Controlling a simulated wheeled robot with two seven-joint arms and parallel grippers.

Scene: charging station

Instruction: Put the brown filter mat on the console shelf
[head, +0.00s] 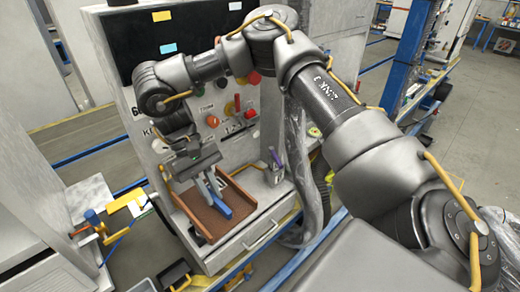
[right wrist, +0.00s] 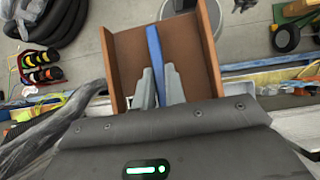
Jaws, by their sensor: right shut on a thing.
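The brown filter mat (head: 232,197) appears as a brown tray-like piece with raised sides and a blue bar along its middle. It is over the pale console shelf (head: 262,217) at the front of the white console. I cannot tell whether it rests on the shelf or is just above it. My right gripper (head: 211,186) reaches down from above, its fingers shut on the blue bar. In the right wrist view the fingers (right wrist: 159,88) close around the bar, and the brown piece (right wrist: 190,45) spreads to both sides. My left gripper is not in view.
A cup (head: 273,175) with a purple-handled tool stands at the shelf's right end. A grey hose (head: 310,175) hangs close on the right. The console face has several knobs and a red lever (head: 238,103). A drawer handle (head: 261,236) is below the shelf.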

